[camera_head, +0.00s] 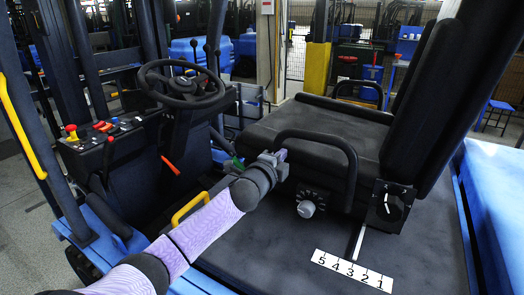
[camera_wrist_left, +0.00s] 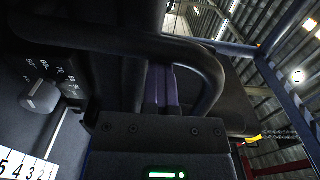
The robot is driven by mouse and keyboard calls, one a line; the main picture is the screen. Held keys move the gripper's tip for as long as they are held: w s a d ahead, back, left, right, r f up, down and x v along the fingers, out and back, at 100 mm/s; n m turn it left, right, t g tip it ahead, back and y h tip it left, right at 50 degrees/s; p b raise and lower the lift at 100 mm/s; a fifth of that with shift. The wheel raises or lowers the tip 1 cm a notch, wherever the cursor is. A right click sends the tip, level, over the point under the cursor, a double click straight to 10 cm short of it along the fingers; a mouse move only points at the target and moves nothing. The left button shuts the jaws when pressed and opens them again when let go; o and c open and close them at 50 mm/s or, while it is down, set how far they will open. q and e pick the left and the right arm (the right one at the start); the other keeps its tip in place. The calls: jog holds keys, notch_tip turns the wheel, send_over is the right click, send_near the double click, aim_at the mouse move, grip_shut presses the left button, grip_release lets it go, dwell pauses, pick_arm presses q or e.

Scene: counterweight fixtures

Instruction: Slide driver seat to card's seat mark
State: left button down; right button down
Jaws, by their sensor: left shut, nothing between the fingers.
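The driver seat (camera_head: 321,137) is dark, with a tall backrest (camera_head: 435,90) and a black bar armrest (camera_head: 318,138) along its near side. A pale pointer (camera_head: 360,243) below the seat reaches toward a white number strip (camera_head: 352,270) marked 5 to 1, with its tip near the 3. The strip also shows in the left wrist view (camera_wrist_left: 25,165). My left gripper (camera_head: 281,155) is at the front end of the armrest, fingers shut and empty. In the wrist view its purple fingers (camera_wrist_left: 163,88) show beside the bar; contact is unclear. I cannot make out the card's mark.
A steering wheel (camera_head: 181,83) and a lever console (camera_head: 105,135) stand left of the seat. A yellow grab handle (camera_head: 190,208) is near my left arm.

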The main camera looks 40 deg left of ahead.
pick_arm(q)
jog(key=shift+d, duration=0.1)
jog(key=d+p+v, duration=0.2)
jog(key=p+v, duration=0.2)
jog(key=v, duration=0.7)
jog(key=shift+w+p, duration=0.3)
jog(key=shift+p, duration=0.05)
